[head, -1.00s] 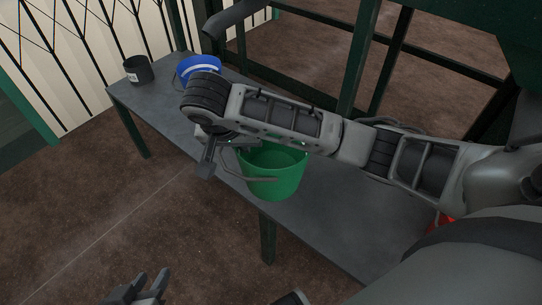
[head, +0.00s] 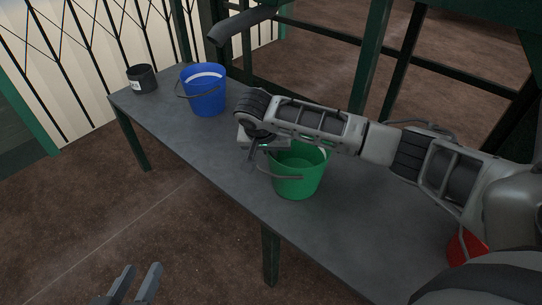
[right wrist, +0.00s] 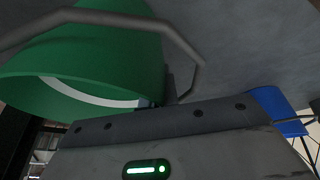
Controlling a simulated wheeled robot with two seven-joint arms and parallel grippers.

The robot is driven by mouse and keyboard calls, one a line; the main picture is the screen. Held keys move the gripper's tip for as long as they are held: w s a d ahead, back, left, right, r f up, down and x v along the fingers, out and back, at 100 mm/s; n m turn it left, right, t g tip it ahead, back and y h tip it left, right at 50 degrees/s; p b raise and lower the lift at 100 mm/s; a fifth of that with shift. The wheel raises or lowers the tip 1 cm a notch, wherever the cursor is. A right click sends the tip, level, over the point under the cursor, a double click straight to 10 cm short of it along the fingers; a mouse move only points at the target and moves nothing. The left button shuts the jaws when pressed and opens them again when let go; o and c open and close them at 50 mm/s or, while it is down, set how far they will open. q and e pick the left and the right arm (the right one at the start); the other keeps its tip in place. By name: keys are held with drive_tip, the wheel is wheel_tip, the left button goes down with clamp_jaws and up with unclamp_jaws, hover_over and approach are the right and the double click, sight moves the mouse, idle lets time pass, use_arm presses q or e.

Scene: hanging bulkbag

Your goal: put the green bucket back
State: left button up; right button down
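The green bucket (head: 298,180) stands upright on the grey table (head: 200,147), right of the blue bucket. Its grey handle hangs down on the near left side. It also shows large in the right wrist view (right wrist: 110,65), with its handle across the top. My right gripper (head: 253,150) is at the bucket's left rim; its fingertips are not clear and I cannot tell whether they touch the rim or handle. My right arm covers part of the bucket's far rim. My left gripper (head: 136,284) is open and empty, low in front of the table.
A blue bucket (head: 203,95) and a dark grey pot (head: 142,79) stand at the table's far left. A red bucket (head: 466,246) is at the right end, partly hidden by my arm. Green frame posts (head: 371,55) rise behind the table. The table between blue and green buckets is clear.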

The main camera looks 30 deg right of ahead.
drive_tip(key=shift+f, duration=0.1)
use_arm(q)
drive_tip(key=shift+s+r, duration=0.2)
drive_tip(key=shift+r, duration=0.3)
use_arm(e)
drive_tip(key=c, duration=1.7)
unclamp_jaws()
drive_tip(key=shift+f, duration=0.15)
use_arm(q)
drive_tip(key=shift+f, duration=0.35)
